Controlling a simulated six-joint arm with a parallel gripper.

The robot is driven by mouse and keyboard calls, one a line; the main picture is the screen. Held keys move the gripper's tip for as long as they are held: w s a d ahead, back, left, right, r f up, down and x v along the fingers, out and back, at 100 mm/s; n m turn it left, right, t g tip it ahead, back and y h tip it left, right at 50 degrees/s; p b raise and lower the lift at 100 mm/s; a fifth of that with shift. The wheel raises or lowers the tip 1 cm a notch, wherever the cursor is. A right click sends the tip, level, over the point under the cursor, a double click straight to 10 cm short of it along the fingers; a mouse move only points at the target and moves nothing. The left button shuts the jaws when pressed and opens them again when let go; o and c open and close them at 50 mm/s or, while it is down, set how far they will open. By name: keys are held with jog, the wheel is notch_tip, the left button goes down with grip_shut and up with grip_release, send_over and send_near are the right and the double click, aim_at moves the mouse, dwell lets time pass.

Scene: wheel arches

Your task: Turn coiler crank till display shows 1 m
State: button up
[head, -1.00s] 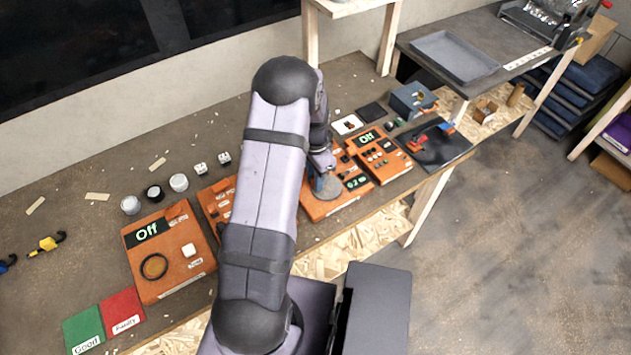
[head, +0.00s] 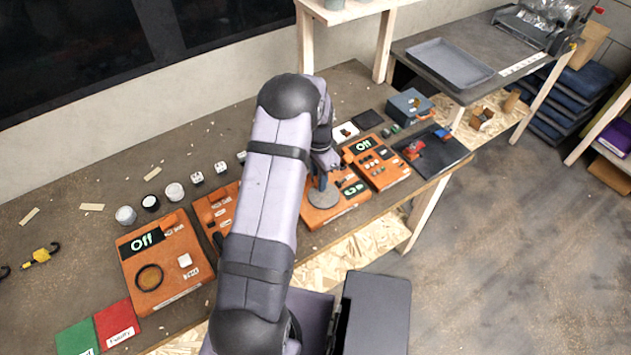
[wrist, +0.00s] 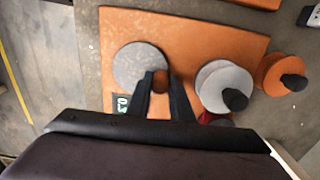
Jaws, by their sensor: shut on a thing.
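The orange coiler (head: 343,207) sits on the bench under my gripper; it also shows in the wrist view (wrist: 190,30). Its grey crank disc (wrist: 136,60) lies at the left of its face, and shows in the head view (head: 323,198). My gripper (wrist: 160,78) is shut on the small brownish crank knob (wrist: 160,84), at the disc's lower right edge. The display (wrist: 121,103) is partly hidden by a finger; its visible green digits look like 0.3. In the head view the display (head: 355,188) is too small to read surely.
Another grey disc with a black knob (wrist: 235,99) and an orange one (wrist: 275,73) stand right of my fingers. In the head view, an orange device (head: 376,162) stands close on the right, another (head: 163,262) at left. A black tray (head: 440,150) lies near the bench's right end.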

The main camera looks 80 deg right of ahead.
aim_at(333, 193)
jog(key=shift+s+a+f, duration=0.1)
jog(key=shift+a, duration=0.05)
jog(key=shift+s+d, duration=0.25)
jog(key=shift+s, duration=0.6)
jog(key=shift+s+a, duration=0.2)
jog(key=shift+s, duration=0.55)
jog(key=shift+s+a, duration=0.6)
